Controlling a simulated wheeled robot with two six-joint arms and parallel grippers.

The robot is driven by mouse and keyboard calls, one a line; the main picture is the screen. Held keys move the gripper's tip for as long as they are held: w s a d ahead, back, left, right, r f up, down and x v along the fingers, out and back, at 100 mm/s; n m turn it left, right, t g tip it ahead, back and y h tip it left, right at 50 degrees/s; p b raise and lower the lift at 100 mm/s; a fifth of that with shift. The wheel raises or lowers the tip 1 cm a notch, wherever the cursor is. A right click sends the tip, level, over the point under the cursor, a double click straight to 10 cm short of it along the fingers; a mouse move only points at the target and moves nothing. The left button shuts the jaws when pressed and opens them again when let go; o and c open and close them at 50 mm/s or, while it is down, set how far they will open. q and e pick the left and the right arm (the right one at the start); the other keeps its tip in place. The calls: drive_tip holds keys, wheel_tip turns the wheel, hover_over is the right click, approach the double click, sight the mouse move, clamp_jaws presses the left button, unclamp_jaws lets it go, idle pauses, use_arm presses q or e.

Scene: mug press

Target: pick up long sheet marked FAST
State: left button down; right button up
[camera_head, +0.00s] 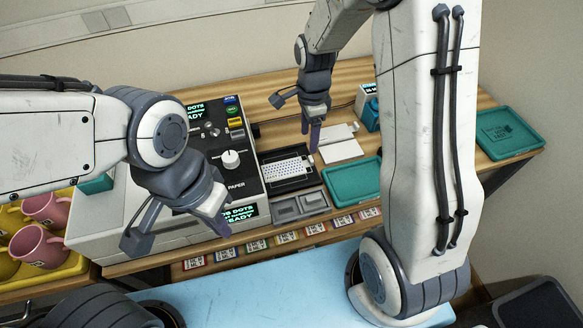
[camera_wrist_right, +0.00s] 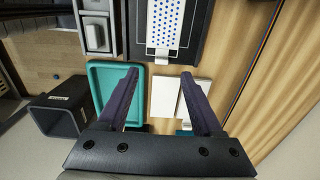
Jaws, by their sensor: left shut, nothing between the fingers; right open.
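The long white sheet (camera_head: 287,168) with rows of blue dots lies flat on a black tray beside the dark machine. Its lettering at the near end is too small to read surely. In the right wrist view the sheet (camera_wrist_right: 166,25) shows at the top, with its plain end just beyond the fingertips. My right gripper (camera_head: 315,143) is open and empty, pointing down near the right edge of the black tray; its spread fingers also show in the wrist view (camera_wrist_right: 160,75). My left gripper (camera_head: 221,230) is shut and empty, in front of the machine's lower display.
A teal tray (camera_head: 352,181) and white cards (camera_head: 341,149) lie right of the sheet. Pink mugs (camera_head: 38,246) are at far left, and another teal tray (camera_head: 505,133) is at right.

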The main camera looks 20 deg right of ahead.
hover_over(310, 159)
drive_tip(key=f, duration=0.2)
drive_tip(key=a+f, duration=0.1)
drive_tip(key=f, duration=0.1)
drive_tip(key=shift+s+f, duration=0.1)
drive_tip(key=shift+s, duration=0.05)
drive_tip(key=f, duration=0.2)
drive_tip(key=d+f+p, duration=0.1)
drive_tip(key=f, duration=0.1)
drive_tip(key=shift+w+f, duration=0.1)
drive_tip(key=shift+w, duration=0.1)
drive_tip(key=shift+f, duration=0.55)
clamp_jaws()
